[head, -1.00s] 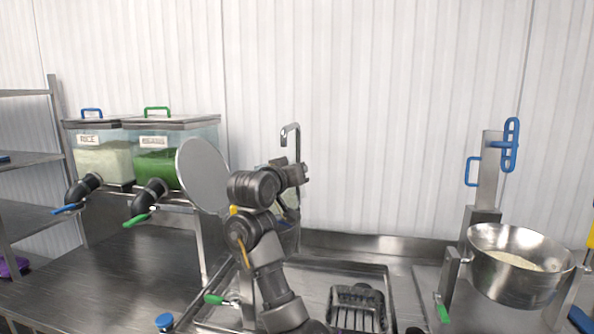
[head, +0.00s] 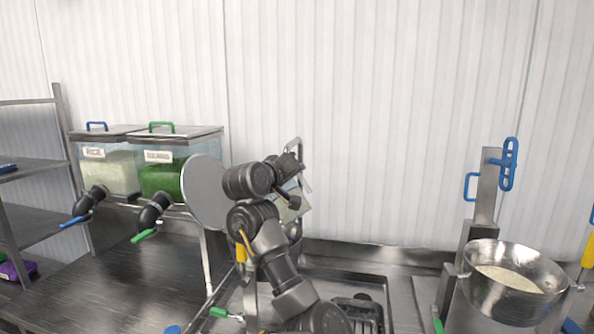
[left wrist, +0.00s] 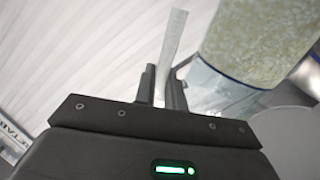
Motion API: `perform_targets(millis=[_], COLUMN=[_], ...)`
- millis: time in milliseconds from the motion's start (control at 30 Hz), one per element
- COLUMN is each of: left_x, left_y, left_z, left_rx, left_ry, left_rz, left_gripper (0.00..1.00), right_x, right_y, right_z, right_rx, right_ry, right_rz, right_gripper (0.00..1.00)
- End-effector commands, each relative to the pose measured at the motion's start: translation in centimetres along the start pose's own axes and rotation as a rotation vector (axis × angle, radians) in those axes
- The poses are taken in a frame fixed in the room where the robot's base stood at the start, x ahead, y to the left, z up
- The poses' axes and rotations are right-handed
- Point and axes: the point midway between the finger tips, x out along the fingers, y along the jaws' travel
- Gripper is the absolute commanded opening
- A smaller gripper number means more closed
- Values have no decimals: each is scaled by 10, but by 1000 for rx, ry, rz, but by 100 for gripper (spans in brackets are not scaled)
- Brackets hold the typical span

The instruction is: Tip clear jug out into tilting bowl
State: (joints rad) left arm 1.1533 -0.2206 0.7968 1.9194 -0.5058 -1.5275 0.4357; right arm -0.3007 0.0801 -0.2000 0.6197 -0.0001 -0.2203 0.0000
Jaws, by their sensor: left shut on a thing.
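The clear jug (head: 291,211) is partly hidden behind my left arm in the head view. In the left wrist view the jug (left wrist: 258,40) is large at the upper right, with pale rice inside, and looks tilted. My left gripper (left wrist: 165,88) is shut on the jug's handle, a clear strip between the fingers. In the head view the left gripper (head: 292,168) is raised over the sink area, well left of the bowl. The steel tilting bowl (head: 497,305) hangs at the right with pale rice in it and looks about level. My right gripper is out of view.
A rice dispenser (head: 121,169) and a green-filled dispenser (head: 160,181) stand at the left. A round grey disc (head: 204,190) stands beside my left arm. A faucet (head: 297,146) rises behind the gripper. The bowl's steel post (head: 485,195) has blue handles.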

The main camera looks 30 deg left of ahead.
Motion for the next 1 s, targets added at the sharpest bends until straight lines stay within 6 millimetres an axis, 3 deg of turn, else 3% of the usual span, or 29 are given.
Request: perform_targets(millis=[600, 1000], left_x=[-2, -1], left_y=[9, 3], left_z=[-44, -71], left_rx=[-292, -498], left_ry=[-56, -98], left_rz=[3, 3], left_gripper=[0, 0], right_x=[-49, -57], right_y=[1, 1], right_z=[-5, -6], right_rx=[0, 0], right_ry=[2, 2], right_rz=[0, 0], right_gripper=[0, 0])
